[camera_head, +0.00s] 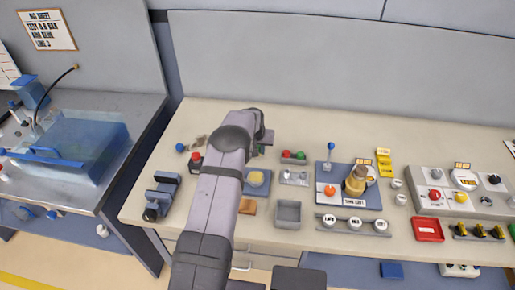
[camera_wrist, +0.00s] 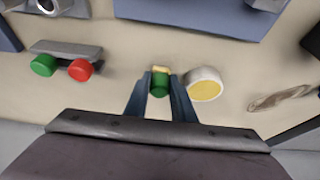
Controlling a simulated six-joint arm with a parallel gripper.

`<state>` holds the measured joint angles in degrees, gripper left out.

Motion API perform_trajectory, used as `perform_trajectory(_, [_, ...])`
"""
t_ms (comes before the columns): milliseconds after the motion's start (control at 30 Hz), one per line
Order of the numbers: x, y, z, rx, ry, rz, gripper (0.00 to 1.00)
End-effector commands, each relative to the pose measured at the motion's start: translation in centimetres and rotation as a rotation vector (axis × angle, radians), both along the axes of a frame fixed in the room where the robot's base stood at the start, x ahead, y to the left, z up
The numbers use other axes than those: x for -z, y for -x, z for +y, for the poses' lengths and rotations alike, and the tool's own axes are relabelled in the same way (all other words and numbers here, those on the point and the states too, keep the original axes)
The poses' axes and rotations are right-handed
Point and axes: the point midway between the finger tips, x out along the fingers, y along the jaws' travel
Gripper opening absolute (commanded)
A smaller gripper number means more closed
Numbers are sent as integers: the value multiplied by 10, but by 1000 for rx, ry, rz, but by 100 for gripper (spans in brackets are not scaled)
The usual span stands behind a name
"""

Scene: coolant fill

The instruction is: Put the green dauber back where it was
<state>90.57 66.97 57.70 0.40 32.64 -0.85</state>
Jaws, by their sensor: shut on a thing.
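My gripper (camera_wrist: 160,98) is shut on the green dauber (camera_wrist: 160,84), which sits between its two blue fingers with a pale yellow tip at its far end. In the head view my gripper (camera_head: 264,140) is at the far middle of the bench, mostly behind my arm. A grey rack (camera_wrist: 78,50) is left of my gripper in the wrist view, holding another green-topped piece (camera_wrist: 43,65) and a red-topped piece (camera_wrist: 79,70). The rack's red top (camera_head: 287,154) and green top (camera_head: 300,155) show right of my gripper in the head view. I cannot tell whether the held dauber touches the bench.
A white round pot with a yellow face (camera_wrist: 204,84) stands close to the right finger in the wrist view. A blue board (camera_head: 344,198) with a blue-knobbed lever and an amber vessel (camera_head: 356,181) lies to the right. A grey bin (camera_head: 288,214) is nearer the front.

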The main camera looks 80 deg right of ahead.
Motion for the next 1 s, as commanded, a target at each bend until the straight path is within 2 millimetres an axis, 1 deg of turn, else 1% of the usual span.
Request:
perform_trajectory(133, [7,0,0,0,1,0,5])
perform_trajectory(367, [7,0,0,0,1,0,5])
perform_trajectory(533, [12,0,0,0,1,0,5])
perform_trajectory(567, [10,0,0,0,1,0,30])
perform_trajectory(600, [10,0,0,0,1,0,39])
perform_trajectory(633, [10,0,0,0,1,0,41])
perform_trajectory(1000, [7,0,0,0,1,0,41])
